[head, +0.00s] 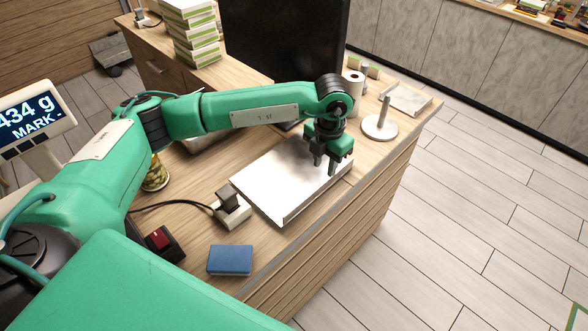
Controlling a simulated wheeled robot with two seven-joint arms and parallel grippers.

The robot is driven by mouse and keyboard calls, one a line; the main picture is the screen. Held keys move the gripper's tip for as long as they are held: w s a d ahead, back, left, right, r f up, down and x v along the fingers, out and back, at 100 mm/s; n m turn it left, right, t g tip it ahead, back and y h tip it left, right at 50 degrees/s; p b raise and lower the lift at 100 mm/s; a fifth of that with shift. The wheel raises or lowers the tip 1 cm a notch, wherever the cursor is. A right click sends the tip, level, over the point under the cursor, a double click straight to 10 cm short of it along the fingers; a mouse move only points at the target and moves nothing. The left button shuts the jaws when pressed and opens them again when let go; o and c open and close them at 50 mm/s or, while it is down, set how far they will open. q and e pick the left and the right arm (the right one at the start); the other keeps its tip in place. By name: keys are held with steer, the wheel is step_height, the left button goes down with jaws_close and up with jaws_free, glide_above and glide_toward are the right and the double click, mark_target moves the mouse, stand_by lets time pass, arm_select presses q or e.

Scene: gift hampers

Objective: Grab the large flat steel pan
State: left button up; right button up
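The large flat steel pan (275,180) lies level on the wooden counter, as a wide silvery plate with a folded front edge. My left gripper (325,167) points down over the pan's right end, close to its far right edge. Its two dark fingers stand apart with nothing visible between them. I cannot tell whether the fingertips touch the pan. My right gripper is not in view.
A power socket block with a black plug (231,205) sits beside the pan's left corner. A blue block (230,259), a red switch (159,240) and a round-based stand (380,128) are on the counter (205,185). A dark monitor (285,40) stands behind.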

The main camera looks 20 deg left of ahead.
mark_target(321, 185)
arm_select(q)
steer(key=shift+a+f+p, duration=0.2)
steer(key=shift+f+p, duration=0.1)
steer(key=shift+f, duration=0.95)
steer(key=shift+s+d+f+p, duration=0.1)
steer(key=shift+f+p, duration=0.4)
steer(key=shift+f, duration=0.2)
steer(key=f+p, duration=0.1)
steer(key=f, duration=0.1)
steer(key=f+p, duration=0.1)
steer(key=f, duration=0.1)
steer(key=shift+s+p, duration=0.25)
steer(key=shift+p, duration=0.1)
steer(key=shift+f, duration=0.3)
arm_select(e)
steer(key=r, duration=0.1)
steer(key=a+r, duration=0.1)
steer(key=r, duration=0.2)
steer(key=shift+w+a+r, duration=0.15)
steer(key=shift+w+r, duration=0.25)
arm_select(q)
steer(key=shift+c, duration=0.4)
jaws_close()
